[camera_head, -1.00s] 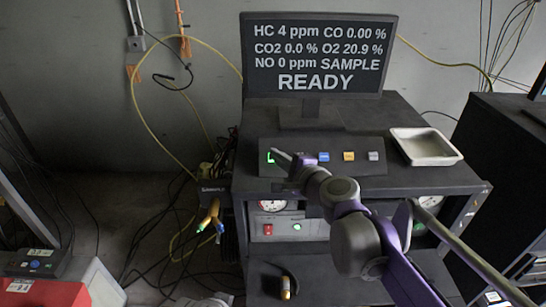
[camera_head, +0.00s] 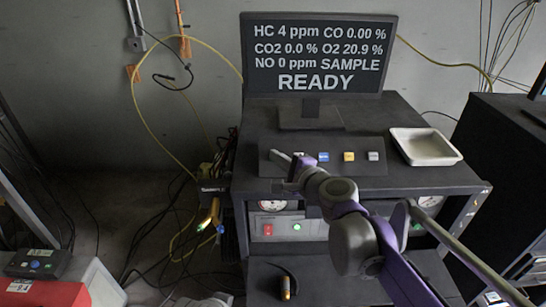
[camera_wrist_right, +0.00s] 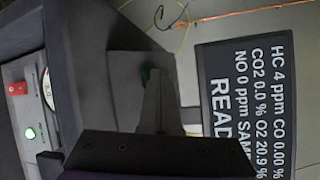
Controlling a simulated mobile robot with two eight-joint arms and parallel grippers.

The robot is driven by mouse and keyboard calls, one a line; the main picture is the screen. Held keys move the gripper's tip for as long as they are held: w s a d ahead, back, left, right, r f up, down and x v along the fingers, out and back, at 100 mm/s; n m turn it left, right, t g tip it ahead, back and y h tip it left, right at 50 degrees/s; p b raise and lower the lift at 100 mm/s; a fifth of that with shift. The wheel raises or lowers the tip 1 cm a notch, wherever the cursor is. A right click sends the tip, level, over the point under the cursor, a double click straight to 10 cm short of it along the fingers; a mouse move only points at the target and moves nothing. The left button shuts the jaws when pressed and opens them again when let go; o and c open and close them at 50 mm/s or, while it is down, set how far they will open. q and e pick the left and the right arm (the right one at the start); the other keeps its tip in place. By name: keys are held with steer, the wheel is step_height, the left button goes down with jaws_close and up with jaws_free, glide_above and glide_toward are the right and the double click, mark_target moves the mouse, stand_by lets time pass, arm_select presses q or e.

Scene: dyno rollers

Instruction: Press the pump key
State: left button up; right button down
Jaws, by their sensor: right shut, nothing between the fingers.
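A dark sloped key panel (camera_head: 375,143) on the cabinet top carries a row of coloured keys. Blue (camera_head: 323,157), yellow (camera_head: 349,156) and grey (camera_head: 374,156) keys show in the head view; their labels are too small to read, so I cannot tell which is the pump key. My left gripper is not in view.
A monitor (camera_head: 318,55) behind the panel reads READY and SAMPLE. A pale tray (camera_head: 425,147) sits right of the panel. A red switch (camera_head: 267,229) and a lit green button (camera_head: 297,227) are on the cabinet front. Cables hang at its left.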

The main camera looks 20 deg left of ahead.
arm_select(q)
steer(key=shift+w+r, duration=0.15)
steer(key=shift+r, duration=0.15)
arm_select(e)
steer(key=shift+s+d+r, duration=0.1)
steer(key=shift+s+r, duration=0.15)
steer(key=shift+r, duration=0.1)
steer(key=r, duration=0.1)
steer(key=s+p, duration=0.1)
steer(key=s+r, duration=0.1)
steer(key=shift+d+r, duration=0.25)
steer(key=shift+r, duration=0.1)
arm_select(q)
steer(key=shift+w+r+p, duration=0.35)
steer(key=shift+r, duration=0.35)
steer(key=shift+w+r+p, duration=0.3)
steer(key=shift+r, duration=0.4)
arm_select(e)
steer(key=shift+s+d+r, duration=0.25)
steer(key=shift+s+r, duration=0.6)
steer(key=shift+r, duration=0.1)
